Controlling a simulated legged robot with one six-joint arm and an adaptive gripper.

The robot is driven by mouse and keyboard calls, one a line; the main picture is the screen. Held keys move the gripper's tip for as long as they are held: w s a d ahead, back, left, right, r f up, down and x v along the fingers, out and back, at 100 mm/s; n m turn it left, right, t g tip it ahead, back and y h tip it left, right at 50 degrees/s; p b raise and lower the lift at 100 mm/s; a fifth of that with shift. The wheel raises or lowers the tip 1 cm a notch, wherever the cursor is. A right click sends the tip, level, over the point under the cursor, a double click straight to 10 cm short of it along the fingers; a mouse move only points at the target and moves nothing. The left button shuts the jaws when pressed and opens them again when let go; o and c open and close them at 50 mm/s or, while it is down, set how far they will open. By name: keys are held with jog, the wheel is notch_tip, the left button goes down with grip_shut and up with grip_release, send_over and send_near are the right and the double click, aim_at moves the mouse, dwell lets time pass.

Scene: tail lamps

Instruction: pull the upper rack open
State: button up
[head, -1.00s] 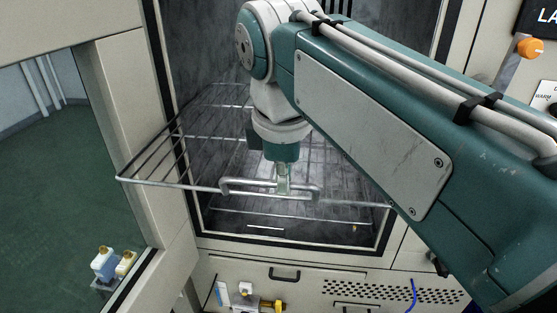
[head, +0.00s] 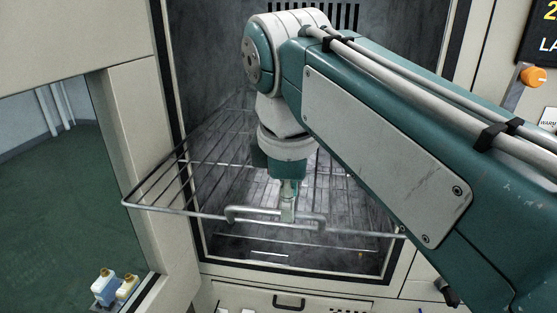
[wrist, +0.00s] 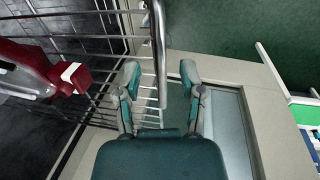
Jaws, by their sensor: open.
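The upper rack (head: 170,207) is a metal wire shelf sticking out of the open chamber, its front edge well outside the opening. Its bar handle (head: 245,211) runs along the front edge. My gripper (head: 287,213) points down at the handle from above. In the wrist view my gripper (wrist: 159,73) is open, with one finger on each side of the handle bar (wrist: 158,45). A gap shows between the bar and each finger. My arm hides part of the rack and the chamber's right side.
Two small bottles (head: 114,286) sit at lower left. A lower rack (head: 290,244) lies inside the chamber. An orange knob (head: 533,77) is at right. A red and white object (wrist: 55,78) shows beside the rack wires.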

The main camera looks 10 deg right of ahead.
notch_tip(320, 180, up, 10)
jog(key=s, duration=0.1)
jog(key=shift+s+a, duration=0.4)
jog(key=shift+f, duration=0.1)
